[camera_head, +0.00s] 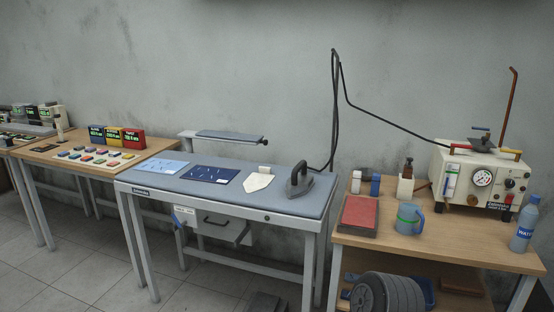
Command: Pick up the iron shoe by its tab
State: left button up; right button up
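The iron shoe appears to be the cream, pointed flat plate (258,181) lying on the grey-blue ironing table (170,181). A small pale tab (264,169) stands up at its back end. A dark iron (304,181) sits just to its right, its cord rising behind it. A dark blue cloth with light marks (214,174) lies to the left of the shoe. Neither of my grippers is in view.
A light blue cloth (163,168) lies further left, and a narrow sleeve board (231,137) stands behind. The right wooden table (403,244) holds a steam unit (481,177), a blue jug (410,219) and a water bottle (524,225). Floor is open in front left.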

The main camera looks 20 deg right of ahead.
aim_at(256, 181)
jog(key=i+j+z, duration=0.1)
jog(key=i, duration=0.45)
jog(key=i+j+z, duration=0.15)
jog(key=i, duration=0.35)
jog(key=i+j+z, duration=0.1)
jog(key=i+j, duration=0.15)
jog(key=i, duration=0.25)
